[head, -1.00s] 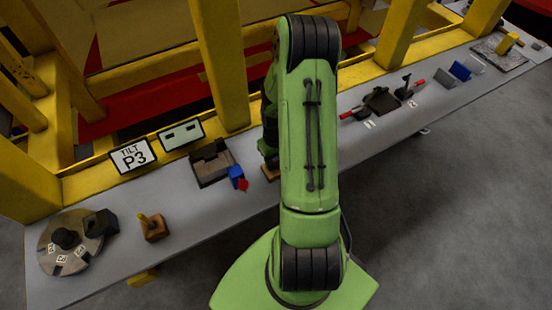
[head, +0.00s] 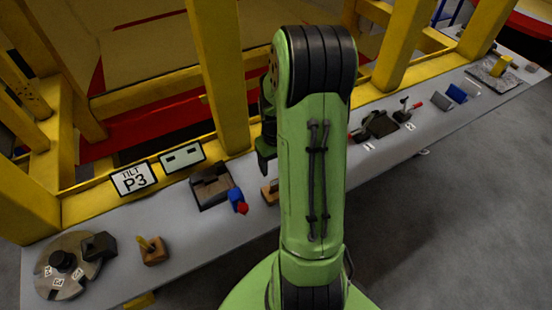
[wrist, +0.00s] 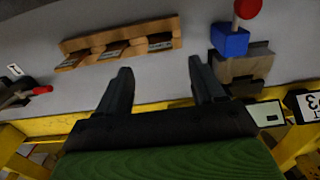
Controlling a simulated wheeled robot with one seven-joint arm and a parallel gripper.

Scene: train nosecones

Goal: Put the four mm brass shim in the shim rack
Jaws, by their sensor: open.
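My gripper (wrist: 160,68) is open, with nothing between its two dark fingers in the wrist view. In the head view one dark finger (head: 265,160) shows left of my green arm, above the bench. A wooden rack with several compartments (wrist: 118,42), likely the shim rack, lies on the bench beyond the fingertips, ahead and to the left in the wrist view. Greyish pieces or labels show in its compartments. In the head view my arm hides most of the rack (head: 268,193). I cannot make out the four mm brass shim for sure in either view.
A dark block fixture (head: 211,186) and a blue block with a red knob (head: 238,200) stand left of the rack. A round plate (head: 70,265) and a wooden block with a yellow peg (head: 153,252) sit farther left. Yellow posts (head: 218,75) rise behind the bench.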

